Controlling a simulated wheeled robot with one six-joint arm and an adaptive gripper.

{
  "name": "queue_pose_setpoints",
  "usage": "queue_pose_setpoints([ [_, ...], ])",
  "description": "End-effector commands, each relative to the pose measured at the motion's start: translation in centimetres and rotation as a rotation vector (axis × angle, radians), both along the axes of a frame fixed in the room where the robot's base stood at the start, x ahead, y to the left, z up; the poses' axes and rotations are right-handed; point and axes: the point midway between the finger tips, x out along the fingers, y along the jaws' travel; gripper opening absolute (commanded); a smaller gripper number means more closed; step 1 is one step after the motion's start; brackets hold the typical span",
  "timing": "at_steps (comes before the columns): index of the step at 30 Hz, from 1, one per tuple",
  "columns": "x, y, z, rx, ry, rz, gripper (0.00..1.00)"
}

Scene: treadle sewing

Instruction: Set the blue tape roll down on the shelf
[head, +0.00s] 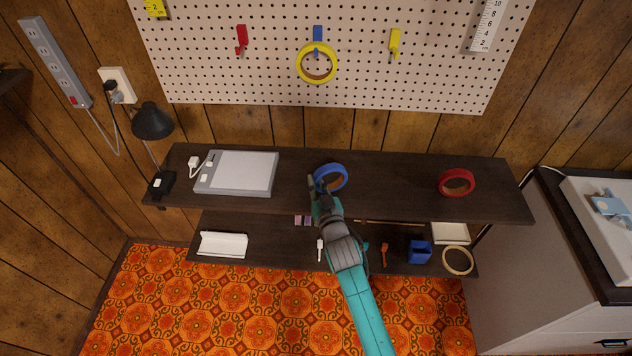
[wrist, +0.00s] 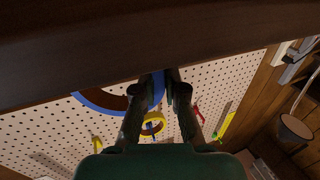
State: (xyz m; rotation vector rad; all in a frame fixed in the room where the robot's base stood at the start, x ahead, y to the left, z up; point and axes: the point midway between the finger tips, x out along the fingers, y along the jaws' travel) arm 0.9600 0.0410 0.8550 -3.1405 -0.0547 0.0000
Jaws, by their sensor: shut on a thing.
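The blue tape roll (head: 344,178) shows at the middle of the dark upper shelf (head: 400,190) in the head view. My gripper (head: 315,188) is shut on the near left side of its ring. In the wrist view my fingers (wrist: 160,84) pinch the blue tape roll (wrist: 97,101), and a dark board edge (wrist: 100,50) hides part of it. I cannot tell whether the roll touches the shelf or hangs just above it.
A grey flat device (head: 237,173) and a black lamp (head: 152,122) stand left of the roll. A red tape roll (head: 457,183) lies to the right, with bare shelf between. A yellow tape roll (head: 317,78) hangs on the pegboard (head: 280,85) behind. A lower shelf (head: 285,245) holds small items.

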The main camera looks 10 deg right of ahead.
Motion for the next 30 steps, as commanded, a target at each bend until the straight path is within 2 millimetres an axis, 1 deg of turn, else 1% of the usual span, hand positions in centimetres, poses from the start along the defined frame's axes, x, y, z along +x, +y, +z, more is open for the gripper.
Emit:
queue_pose_setpoints([
  [7,0.0,0.0,-0.4,0.0,0.0,0.0,0.0],
  [8,0.0,0.0,-0.4,0.0,0.0,0.0,0.18],
  [9,0.0,0.0,-0.4,0.0,0.0,0.0,0.28],
  [10,0.0,0.0,-0.4,0.0,0.0,0.0,0.35],
  [11,0.0,0.0,-0.4,0.0,0.0,0.0,0.4],
  [19,0.0,0.0,-0.4,0.0,0.001,0.0,0.4],
  [23,-0.6,0.0,-0.5,-0.001,0.001,0.0,0.4],
  [26,-1.7,-0.1,-0.5,-0.001,0.002,0.0,0.4],
  [30,-4.2,-0.1,-0.5,-0.002,0.002,0.0,0.4],
])
